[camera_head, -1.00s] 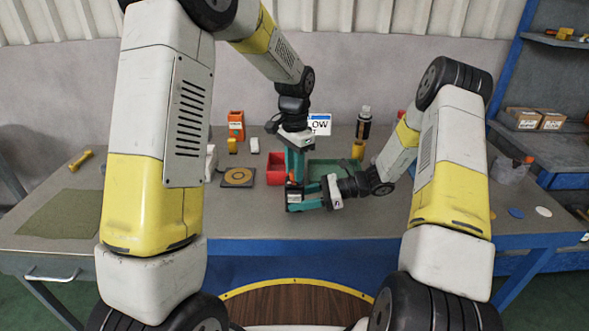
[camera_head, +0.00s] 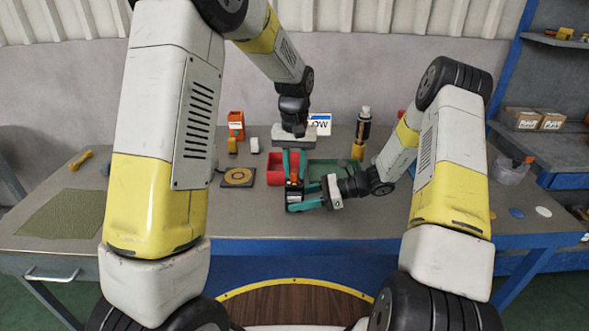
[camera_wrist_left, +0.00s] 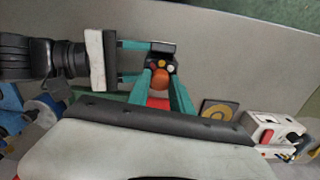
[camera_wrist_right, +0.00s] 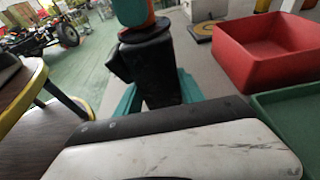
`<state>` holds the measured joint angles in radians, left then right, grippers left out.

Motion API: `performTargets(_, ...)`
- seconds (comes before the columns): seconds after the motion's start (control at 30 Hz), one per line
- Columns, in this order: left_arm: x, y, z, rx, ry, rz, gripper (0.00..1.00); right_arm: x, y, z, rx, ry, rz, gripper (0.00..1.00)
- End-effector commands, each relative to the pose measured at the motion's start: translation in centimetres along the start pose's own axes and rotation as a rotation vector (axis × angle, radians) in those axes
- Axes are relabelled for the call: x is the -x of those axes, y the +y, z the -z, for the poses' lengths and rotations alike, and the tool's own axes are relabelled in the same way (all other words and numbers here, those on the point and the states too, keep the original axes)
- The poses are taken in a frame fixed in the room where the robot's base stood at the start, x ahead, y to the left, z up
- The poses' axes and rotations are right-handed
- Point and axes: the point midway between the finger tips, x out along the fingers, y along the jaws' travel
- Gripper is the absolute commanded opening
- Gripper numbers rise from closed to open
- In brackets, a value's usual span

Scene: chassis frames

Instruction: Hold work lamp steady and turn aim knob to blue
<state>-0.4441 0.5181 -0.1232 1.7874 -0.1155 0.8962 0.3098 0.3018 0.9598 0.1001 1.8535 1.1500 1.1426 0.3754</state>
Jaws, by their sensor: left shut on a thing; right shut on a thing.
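The work lamp (camera_head: 294,198) is a small dark body standing upright near the front middle of the bench. In the right wrist view its black body (camera_wrist_right: 152,65) fills the upper middle, with part of an orange knob on top. My right gripper (camera_head: 293,206) comes in from the right and is shut on the lamp body. My left gripper (camera_head: 294,180) points down from above and is shut on the orange aim knob (camera_wrist_left: 160,79). In the left wrist view, yellow and white spots show on the lamp beside the knob. No blue mark on it is discernible.
A red bin (camera_head: 276,172) and a green tray (camera_head: 325,168) stand just behind the lamp. A black plate with a yellow ring (camera_head: 239,177) lies to the left. Bottles (camera_head: 363,122) stand behind.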

Motion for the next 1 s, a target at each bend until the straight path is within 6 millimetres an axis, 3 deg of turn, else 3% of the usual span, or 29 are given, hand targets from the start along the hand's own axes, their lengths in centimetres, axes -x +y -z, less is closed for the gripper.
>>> performTargets(0.3,0.09,-0.03,0.08,0.1,0.003,-0.001,0.0,0.03,0.02,0.1,-0.001,0.002,0.0,0.23)
performTargets(0.8,0.09,-0.06,0.1,0.115,0.003,-0.001,0.0,0.04,0.03,0.11,-0.001,0.002,0.0,0.23)
performTargets(0.83,0.09,-0.06,0.1,0.115,0.003,-0.001,0.32,0.04,0.03,0.11,-0.001,0.002,0.0,0.23)
performTargets(0.9,0.08,-0.05,0.09,0.115,0.003,0.0,0.45,0.04,0.03,0.11,-0.001,0.002,0.0,0.23)
performTargets(1.0,0.06,-0.04,0.07,0.114,0.002,0.0,0.48,0.04,0.03,0.11,-0.001,0.002,0.0,0.23)
